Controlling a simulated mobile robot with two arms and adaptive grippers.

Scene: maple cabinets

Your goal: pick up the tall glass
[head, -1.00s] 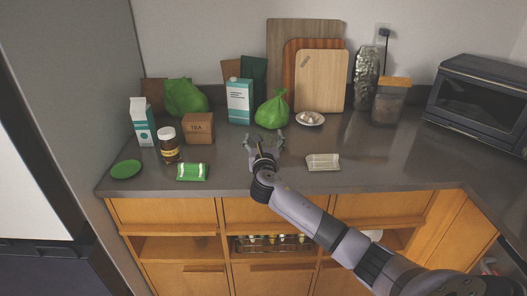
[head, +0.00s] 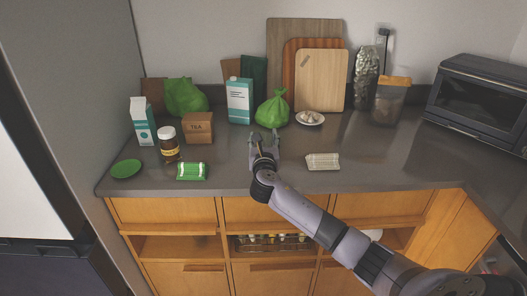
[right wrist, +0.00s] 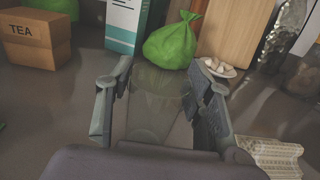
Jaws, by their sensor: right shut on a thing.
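The tall glass (right wrist: 157,105) is clear and faint. In the right wrist view it stands between the two fingers of my right gripper (right wrist: 160,108), with a finger against each side. In the head view my right gripper (head: 265,140) is over the counter, in front of the green bag, and the glass is too transparent to make out clearly there. The gripper is shut on the glass. The glass's lower part is partly hidden by the gripper's body. My left gripper is not in view.
A green bag (head: 272,110) stands just behind the gripper. A tea box (head: 199,128), a teal-and-white carton (head: 240,101) and a jar (head: 168,145) are to the left. A small dish (head: 310,119) and a pale ribbed packet (head: 323,161) are to the right. The counter right of the packet is clear.

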